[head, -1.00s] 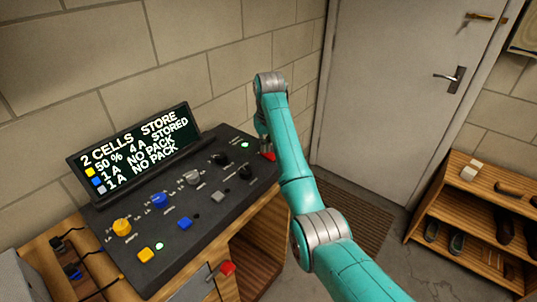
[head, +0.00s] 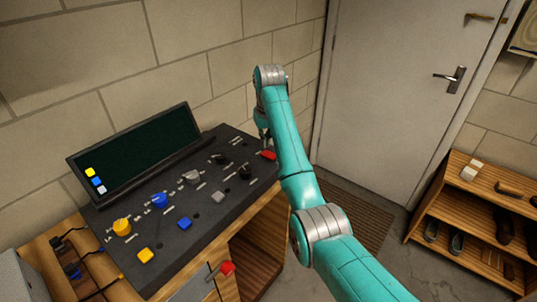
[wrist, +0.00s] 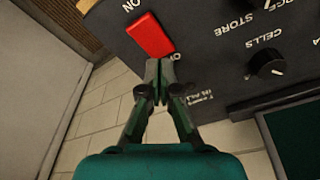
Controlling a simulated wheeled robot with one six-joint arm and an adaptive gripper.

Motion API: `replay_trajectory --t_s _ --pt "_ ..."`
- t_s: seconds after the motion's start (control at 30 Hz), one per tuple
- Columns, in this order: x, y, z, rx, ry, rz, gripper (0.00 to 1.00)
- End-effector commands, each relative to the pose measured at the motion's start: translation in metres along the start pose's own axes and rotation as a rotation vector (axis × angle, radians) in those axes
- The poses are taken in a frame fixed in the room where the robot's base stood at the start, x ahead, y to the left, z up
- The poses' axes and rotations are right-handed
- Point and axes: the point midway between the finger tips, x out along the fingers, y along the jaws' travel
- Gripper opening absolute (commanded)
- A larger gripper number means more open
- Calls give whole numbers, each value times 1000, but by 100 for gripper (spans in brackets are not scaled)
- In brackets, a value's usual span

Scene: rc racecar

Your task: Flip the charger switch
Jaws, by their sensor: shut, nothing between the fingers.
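The charger (head: 205,232) is a dark sloped panel on a wooden bench, with knobs and buttons. Its screen (head: 140,150) is dark, with only three small coloured squares at its left side. The red switch (head: 268,155) sits at the panel's right end. In the wrist view the red switch (wrist: 151,37) lies between an "ON" label and a partly hidden "O..." label. My gripper (wrist: 160,66) is shut and empty, its tips at the switch's lower end; I cannot tell whether they touch it. In the head view my arm partly hides the gripper.
Yellow (head: 122,227), blue (head: 159,200) and grey (head: 192,177) knobs stand on the panel beside black ones. A red-handled lever (head: 227,268) is at the bench front. A brick wall is behind, a door (head: 390,90) and shoe shelf (head: 475,215) to the right.

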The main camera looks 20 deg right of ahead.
Motion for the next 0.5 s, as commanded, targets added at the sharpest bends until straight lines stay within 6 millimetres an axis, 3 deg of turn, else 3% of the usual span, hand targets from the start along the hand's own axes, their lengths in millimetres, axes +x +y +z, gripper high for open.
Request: replay_trajectory --t_s 0.5 --pt "-36 0 -6 0 2 0 0"
